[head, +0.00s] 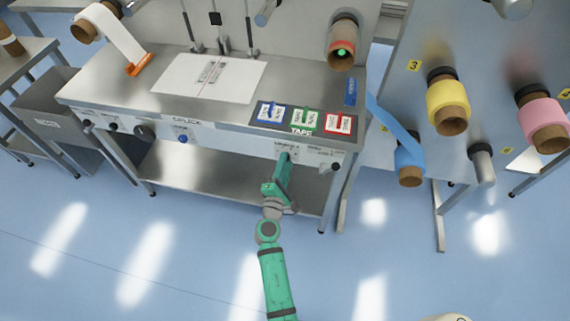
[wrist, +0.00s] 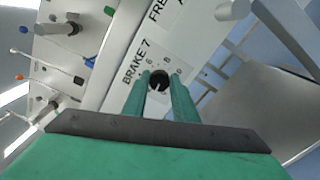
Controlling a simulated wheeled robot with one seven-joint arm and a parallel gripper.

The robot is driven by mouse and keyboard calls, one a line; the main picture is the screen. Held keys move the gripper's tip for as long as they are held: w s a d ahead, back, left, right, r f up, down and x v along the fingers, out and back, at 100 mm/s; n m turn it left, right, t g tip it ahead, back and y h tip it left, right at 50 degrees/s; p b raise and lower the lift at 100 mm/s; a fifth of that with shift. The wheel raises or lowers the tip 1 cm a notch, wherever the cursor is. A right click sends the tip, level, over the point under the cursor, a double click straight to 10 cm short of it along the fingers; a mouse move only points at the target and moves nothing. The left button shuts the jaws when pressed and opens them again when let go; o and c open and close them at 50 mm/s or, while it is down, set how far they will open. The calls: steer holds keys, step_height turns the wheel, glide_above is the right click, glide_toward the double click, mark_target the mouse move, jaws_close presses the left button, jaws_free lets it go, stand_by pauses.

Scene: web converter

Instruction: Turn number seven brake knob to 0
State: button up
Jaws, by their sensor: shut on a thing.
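The number seven brake knob (wrist: 159,79) is a small black knob on a light panel, below the printed label "BRAKE 7" (wrist: 134,62) in the wrist view. Small scale digits surround it, and a pale mark shows on its face. My gripper (wrist: 160,84) has its two green fingers shut on the knob, one on each side. In the head view my gripper (head: 287,158) reaches the front panel of the steel table at its right part, and the knob is hidden there. The knob's exact setting is too small to read.
A frame with yellow (head: 448,101) and pink (head: 541,114) rolls stands at right. The floor in front is clear.

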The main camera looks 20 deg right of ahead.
steer(key=shift+a+n, duration=0.1)
steer(key=shift+n, duration=3.6)
steer(key=o, duration=1)
steer(key=shift+o, duration=0.2)
steer(key=v, duration=1)
steer(key=shift+s+a, duration=0.25)
steer(key=shift+s, duration=0.05)
